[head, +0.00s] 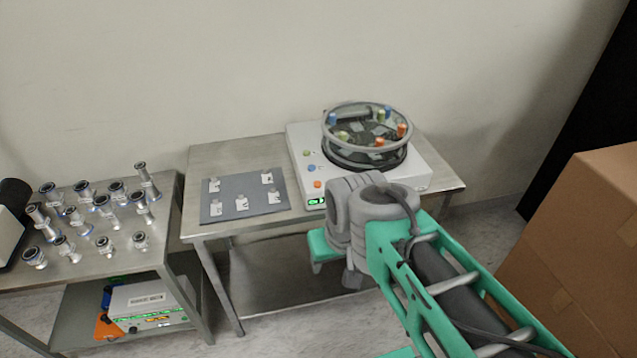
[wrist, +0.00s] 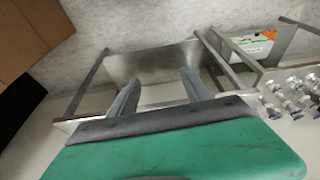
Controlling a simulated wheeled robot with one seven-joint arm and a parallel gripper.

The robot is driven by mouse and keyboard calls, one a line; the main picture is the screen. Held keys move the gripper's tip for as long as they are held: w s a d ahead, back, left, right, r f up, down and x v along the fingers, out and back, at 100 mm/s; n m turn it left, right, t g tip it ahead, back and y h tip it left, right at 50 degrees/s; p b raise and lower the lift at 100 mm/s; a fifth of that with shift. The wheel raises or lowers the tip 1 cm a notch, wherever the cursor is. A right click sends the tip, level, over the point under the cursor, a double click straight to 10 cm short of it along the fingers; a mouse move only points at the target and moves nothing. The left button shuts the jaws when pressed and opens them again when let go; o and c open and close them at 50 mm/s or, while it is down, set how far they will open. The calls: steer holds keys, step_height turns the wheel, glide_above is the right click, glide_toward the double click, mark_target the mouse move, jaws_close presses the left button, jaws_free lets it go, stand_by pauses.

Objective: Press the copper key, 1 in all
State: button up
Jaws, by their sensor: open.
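The copper key (head: 317,184) is a small orange round button on the front left of the white vacuum unit (head: 298,140) in the head view. A blue key (head: 311,168) and a green key (head: 306,153) sit in a row behind it. A green-lit display (head: 316,201) is just in front of it. My gripper is mostly hidden behind my wrist in the head view, lower than and to the right of the keys, apart from them. In the wrist view my gripper (wrist: 160,88) has its two grey fingers spread, with nothing between them. The copper key does not show in the wrist view.
A clear-lidded round chamber (head: 367,130) with coloured knobs tops the unit. A grey mat (head: 230,209) with several metal pieces lies on the same table (head: 220,152). A left table (head: 95,262) holds several fittings. A cardboard box (head: 580,240) stands at right.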

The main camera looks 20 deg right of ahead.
jaws_close()
stand_by(0.4)
stand_by(0.7)
